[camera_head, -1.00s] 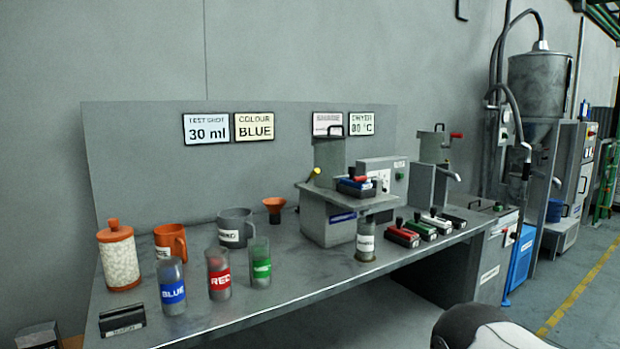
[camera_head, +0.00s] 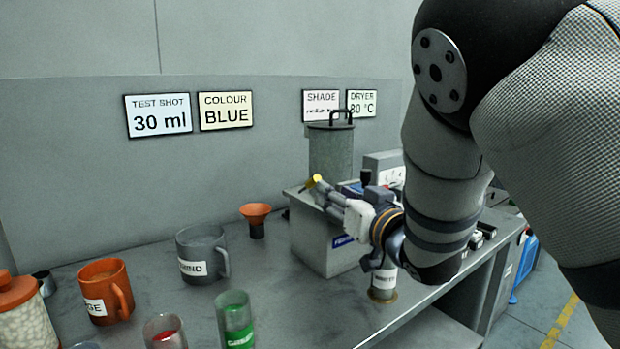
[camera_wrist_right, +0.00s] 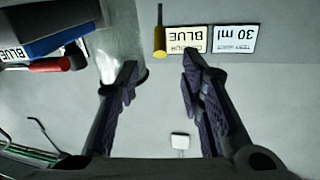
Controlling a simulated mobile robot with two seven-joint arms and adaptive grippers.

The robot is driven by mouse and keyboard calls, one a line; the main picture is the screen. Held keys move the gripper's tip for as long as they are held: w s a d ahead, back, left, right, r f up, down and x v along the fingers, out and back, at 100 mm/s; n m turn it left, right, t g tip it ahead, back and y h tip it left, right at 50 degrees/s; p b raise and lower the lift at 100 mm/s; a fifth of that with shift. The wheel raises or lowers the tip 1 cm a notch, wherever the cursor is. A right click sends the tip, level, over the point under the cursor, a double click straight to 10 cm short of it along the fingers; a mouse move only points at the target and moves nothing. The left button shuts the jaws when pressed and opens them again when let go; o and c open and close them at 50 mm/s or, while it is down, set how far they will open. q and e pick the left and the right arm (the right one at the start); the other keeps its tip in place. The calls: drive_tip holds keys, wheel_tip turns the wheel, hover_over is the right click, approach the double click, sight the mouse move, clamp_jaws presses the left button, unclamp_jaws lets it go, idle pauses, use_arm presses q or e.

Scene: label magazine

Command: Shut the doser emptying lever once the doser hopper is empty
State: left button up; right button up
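The doser is a grey box (camera_head: 312,235) with a lidded grey cylindrical hopper (camera_head: 332,152) on top; I cannot see the hopper's inside. The emptying lever, with a yellow end (camera_head: 316,180), sticks out at the hopper's lower left. My right gripper (camera_head: 326,196) is just in front of the lever, partly hidden by its own wrist. In the right wrist view, upside down, that gripper (camera_wrist_right: 158,62) is open, and the yellow lever (camera_wrist_right: 159,38) shows between the fingertips, apart from both. The hopper (camera_wrist_right: 112,45) is beside the left finger. My left gripper is out of view.
A grey mug (camera_head: 202,254), an orange mug (camera_head: 103,290) and an orange funnel (camera_head: 256,213) stand on the bench left of the doser. A labelled cup (camera_head: 383,284) stands below my right wrist. Signs read 30 ml and BLUE.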

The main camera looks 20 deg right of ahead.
sight(313, 181)
drive_tip(key=w, duration=0.3)
drive_tip(key=w+a, duration=0.1)
drive_tip(key=w, duration=0.2)
drive_tip(key=w+f, duration=0.1)
drive_tip(key=w, duration=0.2)
drive_tip(key=shift+w+a, duration=0.15)
drive_tip(key=shift+a, duration=0.1)
drive_tip(key=shift+w+a+r+b, duration=0.1)
drive_tip(key=shift+w+r+b, duration=0.2)
drive_tip(key=shift+w, duration=0.25)
clamp_jaws()
